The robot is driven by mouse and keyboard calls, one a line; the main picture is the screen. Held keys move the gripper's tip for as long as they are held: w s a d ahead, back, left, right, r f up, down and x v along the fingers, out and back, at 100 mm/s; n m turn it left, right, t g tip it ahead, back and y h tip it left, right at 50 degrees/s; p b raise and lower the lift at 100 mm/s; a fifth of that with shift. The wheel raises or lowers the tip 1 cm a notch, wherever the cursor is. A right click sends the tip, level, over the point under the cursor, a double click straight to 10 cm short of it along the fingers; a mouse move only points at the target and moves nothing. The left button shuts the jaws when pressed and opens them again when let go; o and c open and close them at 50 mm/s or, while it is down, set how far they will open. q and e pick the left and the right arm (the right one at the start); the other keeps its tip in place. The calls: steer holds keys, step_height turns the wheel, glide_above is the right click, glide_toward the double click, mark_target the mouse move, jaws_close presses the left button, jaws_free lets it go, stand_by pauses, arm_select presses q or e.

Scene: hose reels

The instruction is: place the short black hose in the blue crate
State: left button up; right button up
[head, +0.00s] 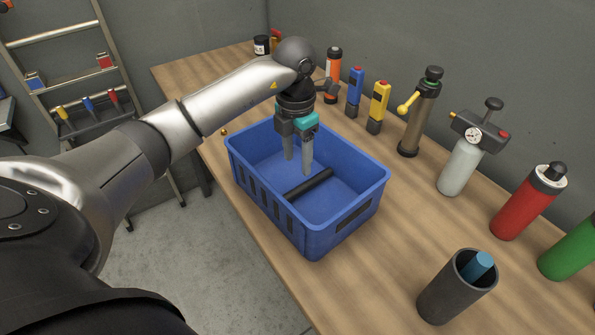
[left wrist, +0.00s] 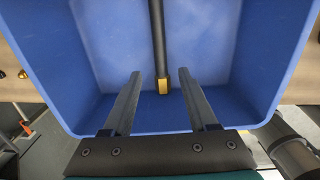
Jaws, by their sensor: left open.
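The short black hose (head: 309,185) lies on the floor of the blue crate (head: 322,236). In the left wrist view the hose (left wrist: 157,40) runs away from me and ends in a brass-coloured tip between and just beyond my fingertips. The blue crate (left wrist: 215,110) fills most of that view. My left gripper (head: 298,168) points down inside the crate, its fingers apart and empty, beside the hose. The fingers also show in the left wrist view (left wrist: 160,75), with a clear gap. My right gripper is not in view.
The crate stands on a wooden bench (head: 405,235). To its right are a dark cup (head: 445,295) with a blue rod, a red bottle (head: 525,205) and a grey gauge bottle (head: 462,165). A hand pump (head: 418,115) and yellow tool (head: 378,105) stand behind it.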

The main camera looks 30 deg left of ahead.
arm_select(q)
step_height(320, 180, up, 3)
steer(key=shift+f, duration=0.1)
